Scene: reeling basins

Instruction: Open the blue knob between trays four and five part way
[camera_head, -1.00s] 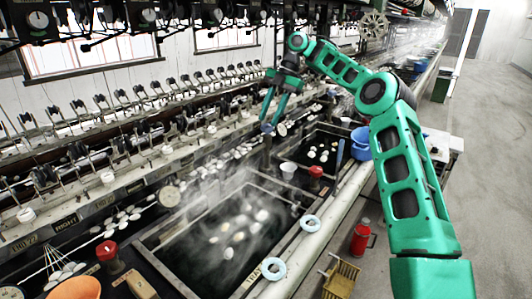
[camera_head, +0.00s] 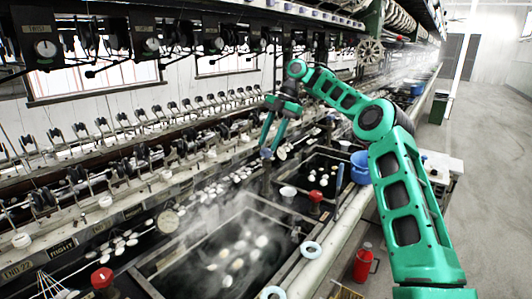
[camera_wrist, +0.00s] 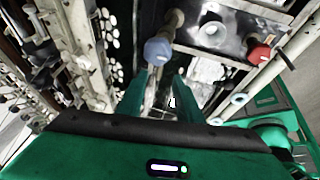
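The blue knob (camera_wrist: 158,50) stands upright on a post in the wrist view, just beyond my fingertips. In the head view the blue knob (camera_head: 266,153) is small, at the left end of the divider between two dark water trays. My gripper (camera_wrist: 157,82) has its two green fingers apart with a gap between them, one each side below the knob. In the head view my gripper (camera_head: 268,142) points down at the knob from above. Whether the fingers touch the knob I cannot tell. The near tray (camera_head: 190,247) steams and holds several white cocoons; the far tray (camera_head: 338,152) also holds cocoons.
A red knob (camera_head: 316,197) and a white cup (camera_head: 288,192) stand on the same divider; the red knob (camera_wrist: 259,53) also shows in the wrist view. Another red knob (camera_head: 102,278) is at lower left. Reeling machinery runs along the left. A blue basin (camera_head: 360,166) sits right of the far tray.

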